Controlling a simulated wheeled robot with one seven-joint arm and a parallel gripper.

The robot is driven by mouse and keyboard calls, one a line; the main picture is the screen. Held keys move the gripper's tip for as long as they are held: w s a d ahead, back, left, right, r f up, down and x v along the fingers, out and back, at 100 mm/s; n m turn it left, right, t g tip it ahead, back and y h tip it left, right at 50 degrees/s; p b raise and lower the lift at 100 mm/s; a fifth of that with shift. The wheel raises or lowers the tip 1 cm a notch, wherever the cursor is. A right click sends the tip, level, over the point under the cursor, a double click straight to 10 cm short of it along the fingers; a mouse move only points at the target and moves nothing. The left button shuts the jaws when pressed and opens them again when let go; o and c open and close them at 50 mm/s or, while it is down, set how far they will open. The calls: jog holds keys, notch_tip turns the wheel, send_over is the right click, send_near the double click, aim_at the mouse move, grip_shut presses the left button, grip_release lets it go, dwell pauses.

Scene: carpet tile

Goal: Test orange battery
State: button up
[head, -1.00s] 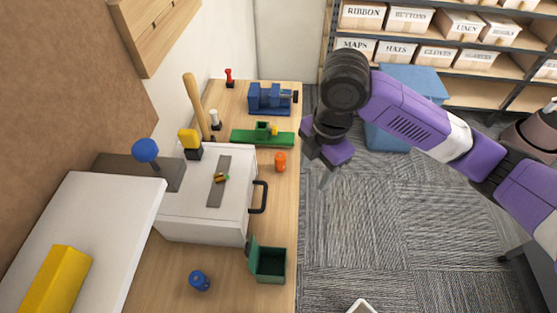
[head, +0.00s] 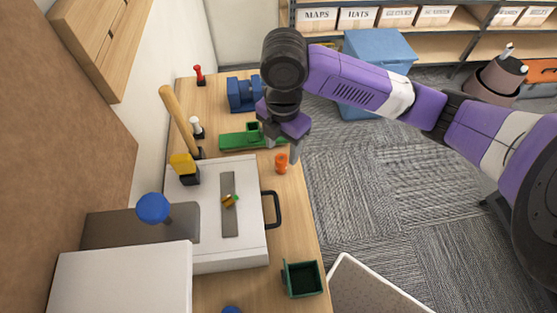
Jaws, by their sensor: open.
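The orange battery (head: 281,164) is a small orange cylinder standing upright on the wooden bench, beside the white case's handle. My gripper (head: 282,148) is open and empty, pointing down. In the picture its fingers show just above and behind the battery; I cannot tell how high above the bench they are. A green device (head: 236,141) with a raised block, possibly the tester, lies behind and left of the battery. My gripper partly hides its right end.
A white case (head: 205,230) with a black handle (head: 273,209) stands left of the battery. An open green box (head: 303,280) is nearer. A blue vise (head: 240,95) and upright tools, including a wooden-handled one (head: 178,118), stand behind. Carpet lies right of the bench.

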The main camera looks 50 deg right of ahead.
aim_at(282, 158)
notch_tip(282, 158, down, 5)
jog(key=shift+w+d+p, duration=0.1)
jog(key=shift+p, duration=0.35)
jog(key=shift+c, duration=0.4)
grip_shut()
